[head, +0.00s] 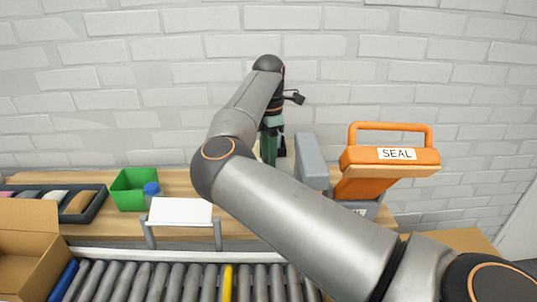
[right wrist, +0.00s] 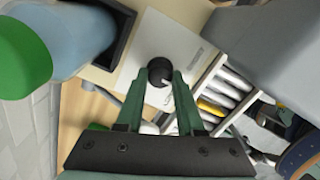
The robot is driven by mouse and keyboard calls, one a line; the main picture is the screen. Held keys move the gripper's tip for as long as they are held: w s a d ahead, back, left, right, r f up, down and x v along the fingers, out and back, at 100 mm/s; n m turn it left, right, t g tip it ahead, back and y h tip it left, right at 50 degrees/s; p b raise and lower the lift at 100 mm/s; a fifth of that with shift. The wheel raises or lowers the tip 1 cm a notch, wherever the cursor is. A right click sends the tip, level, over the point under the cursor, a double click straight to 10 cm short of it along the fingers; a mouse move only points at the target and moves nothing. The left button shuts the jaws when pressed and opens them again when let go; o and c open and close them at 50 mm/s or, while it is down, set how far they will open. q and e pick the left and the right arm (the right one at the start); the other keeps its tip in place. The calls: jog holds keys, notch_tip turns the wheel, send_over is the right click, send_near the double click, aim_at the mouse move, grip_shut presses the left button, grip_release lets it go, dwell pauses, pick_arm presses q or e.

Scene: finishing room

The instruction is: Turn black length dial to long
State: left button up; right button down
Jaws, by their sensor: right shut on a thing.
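The black length dial (right wrist: 158,73) shows in the right wrist view as a round knob with a small white pointer. In the head view the right gripper (head: 269,148) points down over the bench behind my right forearm. The dial is hidden there. I cannot read any long or short marking. My left gripper is in neither view.
An orange sealer (head: 385,170) marked SEAL and a grey block (head: 312,162) stand close right of the gripper. A green bin (head: 128,190), a dark tray (head: 85,205) and a white panel on legs (head: 180,211) are left. A roller conveyor (head: 150,282) and cardboard box (head: 25,250) are in front.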

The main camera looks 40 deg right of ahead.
jog(key=m, duration=0.4)
jog(key=shift+r+m, duration=0.1)
jog(key=shift+m, duration=0.2)
jog(key=m, duration=0.4)
jog(key=shift+p, duration=0.4)
jog(key=shift+m, duration=0.3)
jog(key=c, duration=0.5)
grip_release()
notch_tip(320, 180, up, 12)
jog(key=shift+r, duration=0.2)
